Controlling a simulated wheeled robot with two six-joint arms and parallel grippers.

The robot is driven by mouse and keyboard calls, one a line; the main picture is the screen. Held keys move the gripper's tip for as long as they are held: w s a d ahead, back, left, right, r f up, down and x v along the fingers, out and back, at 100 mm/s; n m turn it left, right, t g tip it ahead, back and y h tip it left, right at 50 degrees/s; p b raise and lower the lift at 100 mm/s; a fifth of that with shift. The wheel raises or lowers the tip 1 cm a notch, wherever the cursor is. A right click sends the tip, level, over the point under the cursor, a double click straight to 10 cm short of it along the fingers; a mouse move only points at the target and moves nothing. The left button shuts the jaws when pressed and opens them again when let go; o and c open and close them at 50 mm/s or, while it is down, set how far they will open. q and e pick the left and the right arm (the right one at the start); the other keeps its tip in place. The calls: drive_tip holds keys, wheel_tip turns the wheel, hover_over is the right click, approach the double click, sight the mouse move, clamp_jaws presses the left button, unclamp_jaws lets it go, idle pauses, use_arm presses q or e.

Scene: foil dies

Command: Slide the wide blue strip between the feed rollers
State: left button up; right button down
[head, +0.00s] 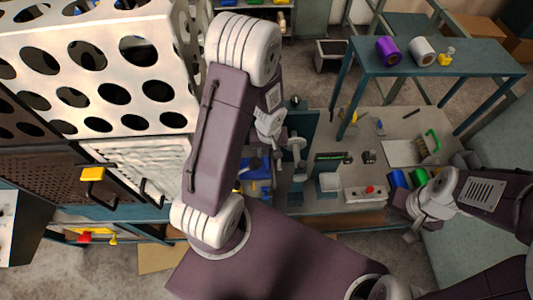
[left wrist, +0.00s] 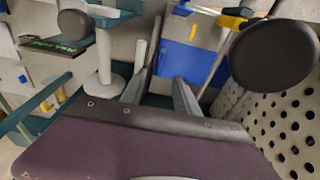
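My left gripper (head: 269,124) hangs over the near edge of the workbench, partly behind my own arm. In the left wrist view its two grey fingers (left wrist: 160,92) stand apart with nothing seen between them. A flat blue piece (left wrist: 198,62) with a yellow mark lies beyond the fingers; it shows in the head view (head: 257,178) just below the gripper. I cannot tell whether it is the wide blue strip. A teal stand with a pale post (head: 297,146) is right of the gripper; I cannot make out the feed rollers. My right gripper (head: 413,232) is at the right, its fingers unclear.
A white perforated panel (head: 110,60) stands close on the left. A control box with a red button (head: 368,191) sits on the bench. Blue and green rolls (head: 408,178) lie near my right arm. A teal table (head: 455,62) behind holds purple and white rolls.

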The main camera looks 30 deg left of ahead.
sight(267, 162)
use_arm(q)
drive_tip(key=f+b, duration=0.2)
drive_tip(key=f, duration=0.1)
drive_tip(key=w+a+f+b, duration=0.1)
drive_tip(key=f+b, duration=0.1)
drive_tip(key=f, duration=0.2)
drive_tip(key=f+b, duration=0.2)
drive_tip(key=f, duration=0.1)
drive_tip(key=shift+w+a+f, duration=0.15)
drive_tip(key=shift+w+a, duration=0.15)
drive_tip(key=shift+w, duration=0.05)
drive_tip(key=shift+d+f+b, duration=0.1)
drive_tip(key=shift+f+b, duration=0.3)
drive_tip(key=shift+s+d+f, duration=0.15)
drive_tip(key=shift+a, duration=0.2)
drive_tip(key=shift+c, duration=0.7)
clamp_jaws()
drive_tip(key=shift+d, duration=0.1)
